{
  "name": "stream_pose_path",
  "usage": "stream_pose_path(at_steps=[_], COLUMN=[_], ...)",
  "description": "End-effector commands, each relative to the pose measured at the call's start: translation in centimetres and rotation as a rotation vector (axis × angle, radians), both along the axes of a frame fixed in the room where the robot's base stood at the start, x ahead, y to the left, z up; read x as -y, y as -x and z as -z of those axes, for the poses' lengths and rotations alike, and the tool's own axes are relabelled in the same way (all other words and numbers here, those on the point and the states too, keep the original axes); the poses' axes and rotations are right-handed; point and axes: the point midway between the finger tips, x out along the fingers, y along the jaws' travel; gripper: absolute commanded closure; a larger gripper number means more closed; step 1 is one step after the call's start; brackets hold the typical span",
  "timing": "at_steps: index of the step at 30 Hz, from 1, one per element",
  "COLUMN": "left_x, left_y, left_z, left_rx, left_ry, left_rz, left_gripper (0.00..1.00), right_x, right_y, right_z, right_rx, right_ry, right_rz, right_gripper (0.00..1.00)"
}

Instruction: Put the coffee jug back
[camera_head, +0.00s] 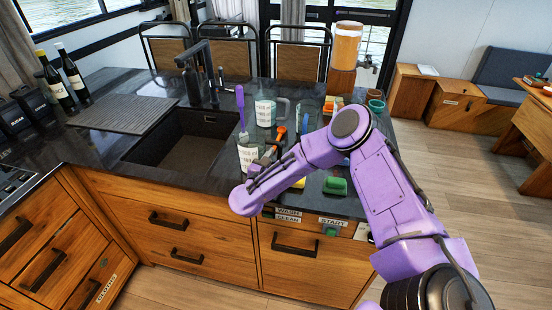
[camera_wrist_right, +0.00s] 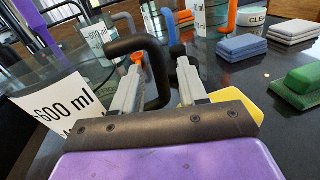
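A clear glass jug (camera_head: 246,158) with a white label stands on the dark counter right of the sink. In the right wrist view its label (camera_wrist_right: 52,103) reads "~600 ml" and its black handle (camera_wrist_right: 156,72) is close up. My right gripper (camera_wrist_right: 158,60) is open, with the handle between its two fingers. The handle appears nearer the left finger; contact is not clear. In the head view my purple right arm covers the gripper (camera_head: 262,172) in part. A second labelled glass jug (camera_head: 265,112) with a grey handle stands farther back. My left gripper is out of view.
A purple-handled tool (camera_head: 240,98) stands upright by the near jug. Right of the gripper are a green block (camera_head: 335,186), a blue sponge (camera_wrist_right: 242,46) and a yellow piece (camera_wrist_right: 238,102). The sink (camera_head: 185,140) lies left. Bottles (camera_head: 72,75) stand far left.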

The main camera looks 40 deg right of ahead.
Motion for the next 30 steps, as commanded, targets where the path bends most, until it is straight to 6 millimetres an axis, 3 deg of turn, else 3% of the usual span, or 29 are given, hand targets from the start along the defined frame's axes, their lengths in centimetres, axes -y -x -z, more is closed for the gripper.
stream_pose_path(at_steps=[5,18,30], left_x=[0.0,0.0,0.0], left_y=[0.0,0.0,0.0], left_z=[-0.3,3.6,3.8], left_rx=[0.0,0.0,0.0], left_ry=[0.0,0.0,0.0], left_rz=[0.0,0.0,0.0], left_gripper=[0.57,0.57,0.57], right_x=[-0.4,-9.4,-10.5], right_y=[0.1,5.0,5.8], right_z=[-0.3,-0.1,-0.4], right_rx=[0.001,0.002,0.0], right_ry=[0.0,0.001,0.0], right_rz=[-0.003,-0.005,0.0], right_gripper=[0.58,0.58,0.58])
